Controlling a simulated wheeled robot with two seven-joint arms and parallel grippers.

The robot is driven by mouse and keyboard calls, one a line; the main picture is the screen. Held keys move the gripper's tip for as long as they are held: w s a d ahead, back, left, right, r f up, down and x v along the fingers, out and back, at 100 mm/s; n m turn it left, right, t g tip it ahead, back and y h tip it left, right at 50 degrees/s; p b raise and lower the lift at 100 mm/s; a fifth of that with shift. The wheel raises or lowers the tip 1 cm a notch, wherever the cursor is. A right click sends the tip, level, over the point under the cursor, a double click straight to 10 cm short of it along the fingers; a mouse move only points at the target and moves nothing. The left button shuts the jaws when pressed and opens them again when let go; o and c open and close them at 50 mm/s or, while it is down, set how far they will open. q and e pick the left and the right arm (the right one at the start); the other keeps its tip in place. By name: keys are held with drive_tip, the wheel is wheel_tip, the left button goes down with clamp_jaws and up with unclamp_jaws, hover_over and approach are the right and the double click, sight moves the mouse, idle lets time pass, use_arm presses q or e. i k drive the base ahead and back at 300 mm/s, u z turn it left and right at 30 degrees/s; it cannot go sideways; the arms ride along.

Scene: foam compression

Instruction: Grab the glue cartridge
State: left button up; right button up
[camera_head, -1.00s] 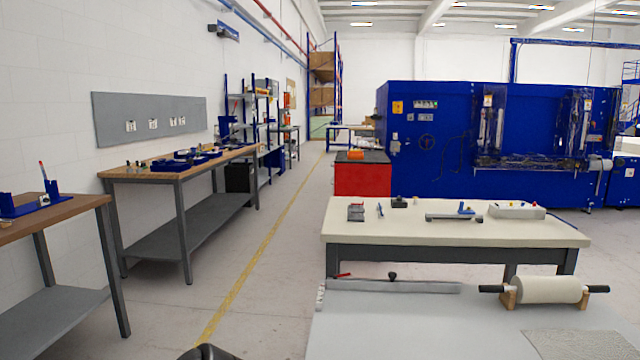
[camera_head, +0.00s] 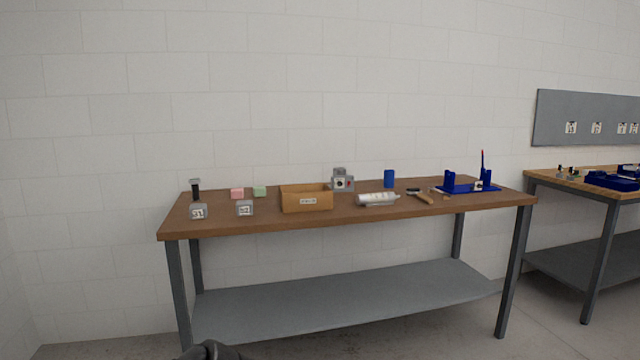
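The glue cartridge (camera_head: 376,199) is a pale white and grey cylinder with a narrow nozzle at its right end. Neither gripper can be made out.
The bench also holds an open bin (camera_head: 306,203), a grey device (camera_head: 342,180), a blue cylinder (camera_head: 389,179), a hammer (camera_head: 420,197), a blue fixture (camera_head: 468,187), and small labelled blocks (camera_head: 198,212). A second bench (camera_head: 590,184) stands at right. A grey shelf (camera_head: 340,298) lies below.

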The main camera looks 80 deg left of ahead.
sight(361, 199)
drive_tip(key=u, duration=2.25)
drive_tip(key=i, duration=3.1)
drive_tip(key=u, duration=3.25)
drive_tip(key=k, duration=1.4)
